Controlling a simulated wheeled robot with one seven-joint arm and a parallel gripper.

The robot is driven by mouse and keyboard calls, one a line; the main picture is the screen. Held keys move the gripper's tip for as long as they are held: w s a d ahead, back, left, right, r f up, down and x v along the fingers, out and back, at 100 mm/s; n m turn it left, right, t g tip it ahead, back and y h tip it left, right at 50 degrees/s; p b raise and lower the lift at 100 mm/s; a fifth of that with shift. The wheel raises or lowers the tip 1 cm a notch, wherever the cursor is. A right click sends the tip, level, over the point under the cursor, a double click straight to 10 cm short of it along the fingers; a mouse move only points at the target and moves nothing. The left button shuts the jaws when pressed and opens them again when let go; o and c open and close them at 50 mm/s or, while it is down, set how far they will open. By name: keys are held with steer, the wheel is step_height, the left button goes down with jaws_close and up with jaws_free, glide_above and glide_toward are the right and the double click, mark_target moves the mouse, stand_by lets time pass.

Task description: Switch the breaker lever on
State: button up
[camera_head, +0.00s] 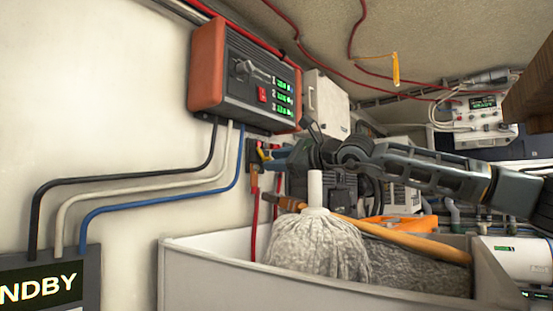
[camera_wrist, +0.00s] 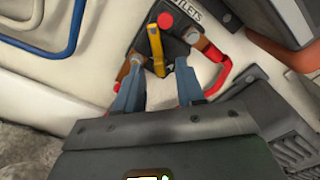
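The breaker panel (camera_wrist: 178,50) is a small dark plate on the pale wall, its label partly readable as "OUTLETS". In the head view, the dark panel (camera_head: 252,154) is small and partly hidden by my gripper (camera_head: 274,156). My gripper is open in the wrist view (camera_wrist: 160,92), with its two blue fingers apart. The fingertips are just short of the lever, which lies ahead of the gap between them; no contact shows.
An orange-ended control box (camera_head: 246,85) hangs above the panel. A red cable (camera_wrist: 228,76) and an orange-brown fitting (camera_wrist: 124,70) flank the panel closely. Below stands a pale bin (camera_head: 212,270) with a mop (camera_head: 318,245). Blue, white and black pipes (camera_head: 150,203) run along the left wall.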

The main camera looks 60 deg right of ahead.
steer(key=shift+w, duration=0.25)
jaws_close()
stand_by(0.3)
